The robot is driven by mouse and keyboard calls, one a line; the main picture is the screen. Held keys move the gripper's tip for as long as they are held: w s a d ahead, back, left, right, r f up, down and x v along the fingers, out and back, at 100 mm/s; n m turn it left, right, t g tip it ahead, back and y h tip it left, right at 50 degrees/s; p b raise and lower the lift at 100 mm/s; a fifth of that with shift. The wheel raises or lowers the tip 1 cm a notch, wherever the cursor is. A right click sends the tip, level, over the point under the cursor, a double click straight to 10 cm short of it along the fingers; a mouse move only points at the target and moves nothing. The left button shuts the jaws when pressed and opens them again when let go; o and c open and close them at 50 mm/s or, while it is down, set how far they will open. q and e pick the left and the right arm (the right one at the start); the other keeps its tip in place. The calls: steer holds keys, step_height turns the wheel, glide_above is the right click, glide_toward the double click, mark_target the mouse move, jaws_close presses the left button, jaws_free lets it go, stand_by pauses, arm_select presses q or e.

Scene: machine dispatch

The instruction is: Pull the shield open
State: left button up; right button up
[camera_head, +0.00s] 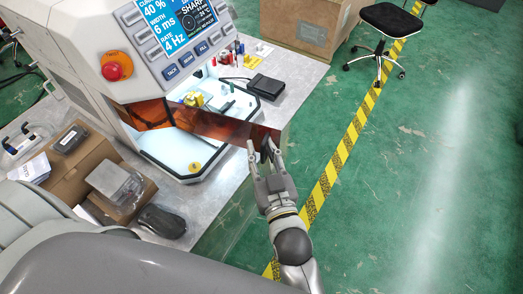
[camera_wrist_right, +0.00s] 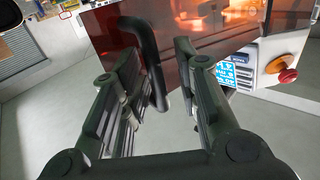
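The shield (camera_head: 225,128) is an amber, see-through panel on the front of the white machine (camera_head: 130,60). In the head view it juts out to the right, and the lit chamber floor (camera_head: 170,148) shows below it. In the right wrist view the shield (camera_wrist_right: 205,32) fills the top, with a black bar handle (camera_wrist_right: 150,50) on it. My right gripper (camera_head: 259,150) is at the shield's outer end. In the wrist view its two fingers (camera_wrist_right: 158,60) are apart with the handle between them; firm contact is not clear. My left gripper is out of view.
A red stop button (camera_head: 112,71) sits on the machine's panel. A cardboard box (camera_head: 75,165), a clear container (camera_head: 115,182) and a dark mouse-like object (camera_head: 162,221) lie on the left bench. Green floor with a yellow-black strip (camera_head: 345,145) is open at right.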

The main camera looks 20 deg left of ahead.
steer(key=shift+d+r, duration=0.1)
steer(key=shift+r, duration=0.1)
steer(key=v, duration=1.2)
steer(key=shift+f, duration=0.2)
steer(key=shift+f, duration=0.1)
steer(key=s+d+f+g+h+b, duration=0.15)
steer(key=d+f, duration=0.25)
steer(key=f, duration=0.9)
steer(key=s+d+f+m+g+h+b, duration=0.1)
steer(key=d+f+g+h, duration=0.25)
steer(key=f, duration=1.05)
steer(key=s+d+f+g+h+b, duration=0.15)
steer(key=d+f, duration=0.25)
steer(key=f, duration=0.9)
steer(key=s+d+f+m+g+h+b, duration=0.3)
steer(key=s+d+f+g, duration=0.4)
steer(key=s+d+f, duration=1.2)
step_height(320, 180, down, 3)
steer(key=shift+s+d+r+m+h, duration=0.15)
steer(key=shift+s+d+m+h, duration=0.05)
steer(key=shift+s+m+h, duration=0.4)
